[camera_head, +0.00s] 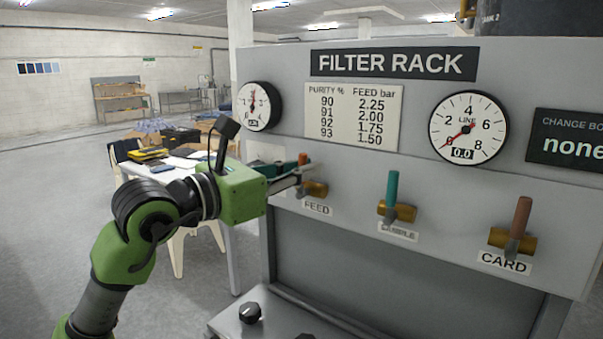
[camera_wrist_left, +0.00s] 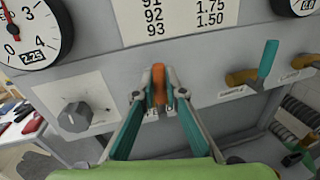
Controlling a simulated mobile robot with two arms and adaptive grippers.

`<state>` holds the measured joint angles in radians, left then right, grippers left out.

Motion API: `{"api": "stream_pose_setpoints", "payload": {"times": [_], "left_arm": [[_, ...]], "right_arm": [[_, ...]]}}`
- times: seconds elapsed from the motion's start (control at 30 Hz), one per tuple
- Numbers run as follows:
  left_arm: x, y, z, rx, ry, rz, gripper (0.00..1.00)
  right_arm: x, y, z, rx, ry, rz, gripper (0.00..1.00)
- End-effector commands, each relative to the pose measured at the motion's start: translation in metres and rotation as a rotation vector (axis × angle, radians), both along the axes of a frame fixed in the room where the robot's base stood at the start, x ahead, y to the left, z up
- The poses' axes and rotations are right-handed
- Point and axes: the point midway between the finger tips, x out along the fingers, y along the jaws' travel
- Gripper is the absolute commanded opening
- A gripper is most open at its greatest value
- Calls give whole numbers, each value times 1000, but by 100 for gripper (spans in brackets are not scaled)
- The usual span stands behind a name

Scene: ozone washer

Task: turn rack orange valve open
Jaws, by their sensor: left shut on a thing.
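The orange valve handle (camera_head: 303,158) is on the FEED valve at the left of the filter rack panel (camera_head: 420,170). Its brass body (camera_head: 316,189) sticks out just beside the fingers. My left gripper (camera_head: 297,175) reaches in from the left and is shut on the orange handle. In the left wrist view, the handle (camera_wrist_left: 158,84) stands upright between the two fingertips (camera_wrist_left: 156,100). The fingers hide its lower part. The left gauge (camera_head: 259,106) shows 2.25 in the left wrist view (camera_wrist_left: 33,32). The LINE gauge (camera_head: 468,127) reads 0.0. My right gripper is not in view.
A teal-handled valve (camera_head: 393,195) and a brown-red CARD valve (camera_head: 521,225) stand to the right, handles upright. A grey knob (camera_wrist_left: 75,115) sits on the panel left of the gripper in the wrist view. A white table (camera_head: 165,170) with tools stands behind my arm.

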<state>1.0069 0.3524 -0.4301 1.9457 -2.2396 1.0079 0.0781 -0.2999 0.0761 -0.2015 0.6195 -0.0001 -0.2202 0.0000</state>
Motion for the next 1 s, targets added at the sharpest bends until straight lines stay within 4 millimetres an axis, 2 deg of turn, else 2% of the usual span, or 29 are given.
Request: {"api": "stream_pose_setpoints", "payload": {"times": [0.33,1.0], "left_arm": [[-5,-6,-7,226,-169,4,0],[-19,-26,-25,741,-544,3,0]], "right_arm": [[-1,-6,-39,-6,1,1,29],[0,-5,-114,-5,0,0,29]]}}
